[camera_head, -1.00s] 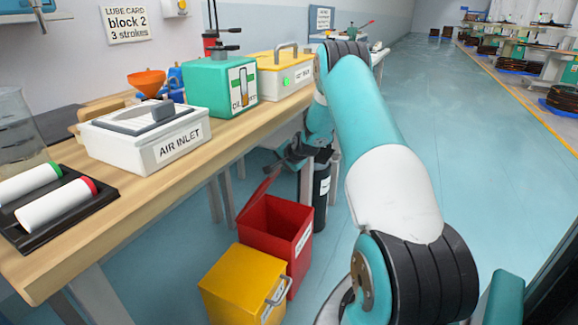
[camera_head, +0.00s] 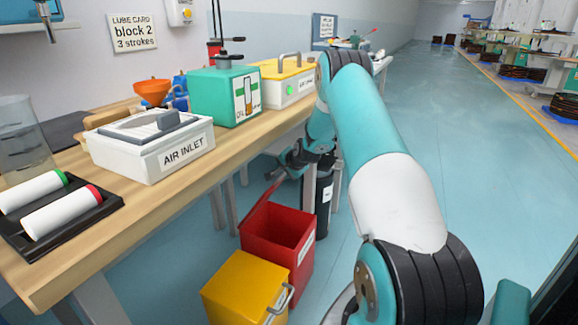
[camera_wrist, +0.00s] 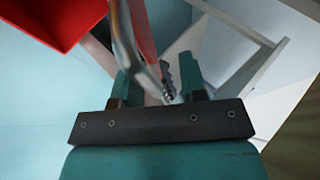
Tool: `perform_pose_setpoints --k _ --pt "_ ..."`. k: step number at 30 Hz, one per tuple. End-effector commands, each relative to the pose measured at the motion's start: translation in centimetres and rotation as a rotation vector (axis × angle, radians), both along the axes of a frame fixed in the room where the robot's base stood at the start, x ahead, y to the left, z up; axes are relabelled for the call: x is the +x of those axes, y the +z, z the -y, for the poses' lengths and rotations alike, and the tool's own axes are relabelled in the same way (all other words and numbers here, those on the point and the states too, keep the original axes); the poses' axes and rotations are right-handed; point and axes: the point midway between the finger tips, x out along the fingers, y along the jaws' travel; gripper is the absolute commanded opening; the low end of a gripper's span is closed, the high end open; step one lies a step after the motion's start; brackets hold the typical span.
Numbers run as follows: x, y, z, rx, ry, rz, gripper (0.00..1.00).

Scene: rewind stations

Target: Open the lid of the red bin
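The red bin (camera_head: 297,262) stands on the floor beside the bench with its mouth uncovered. Its red lid (camera_head: 259,205) is tilted up along the left side. My gripper (camera_head: 274,172) is by the lid's upper edge. In the wrist view, the fingers of my gripper (camera_wrist: 160,76) stand apart, with the lid's curved metal handle (camera_wrist: 128,48) and the red lid (camera_wrist: 143,28) between them. The handle is not visibly clamped. The red bin also shows in the wrist view (camera_wrist: 55,22) at the upper left.
A closed yellow bin (camera_head: 240,285) with a metal handle stands in front of the red bin. A black cylinder (camera_head: 323,200) stands behind it. The wooden bench (camera_head: 110,225) bears a white AIR INLET box (camera_head: 150,150) and a green box (camera_head: 225,95). Floor to the right is free.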

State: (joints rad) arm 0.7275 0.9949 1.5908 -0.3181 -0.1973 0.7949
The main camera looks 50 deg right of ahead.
Motion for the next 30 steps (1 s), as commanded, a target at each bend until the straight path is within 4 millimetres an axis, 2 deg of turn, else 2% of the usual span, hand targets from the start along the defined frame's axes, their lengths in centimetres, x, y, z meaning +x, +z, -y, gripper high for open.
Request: perform_pose_setpoints --k 5,18,24,30 --pt "-1.7 2.1 -0.4 -0.001 -0.001 0.0 0.39" --pt "-9.3 9.5 -2.7 -0.001 -0.002 0.002 0.39" --pt "-11.3 11.4 -3.4 0.0 -0.001 0.0 0.39" --pt "-11.9 11.8 -3.6 0.0 0.0 0.001 0.39"
